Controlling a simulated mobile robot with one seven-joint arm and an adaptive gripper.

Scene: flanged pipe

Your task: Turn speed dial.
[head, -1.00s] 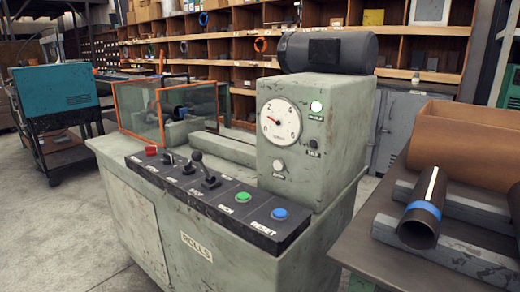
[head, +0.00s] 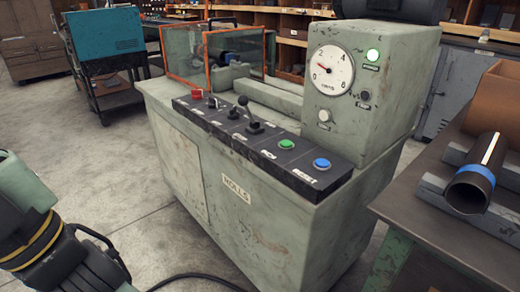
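The grey-green machine labelled ROLLS (head: 235,215) stands in the middle of the head view. Its upright housing carries a round white gauge (head: 332,70) with a needle pointing left. Below the gauge is a pale round knob (head: 324,115), and to the right a small dark knob (head: 364,95). Their labels are too small to read, so I cannot tell which is the speed dial. Part of my arm shows at the lower left, away from the housing. My gripper's fingers are not visible.
The sloped black panel holds a red control (head: 196,94), a black lever (head: 247,113), a green button (head: 287,144) and a blue button (head: 321,164). A bench with a dark pipe (head: 474,175) stands at the right. Bare floor (head: 95,165) lies left of the machine.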

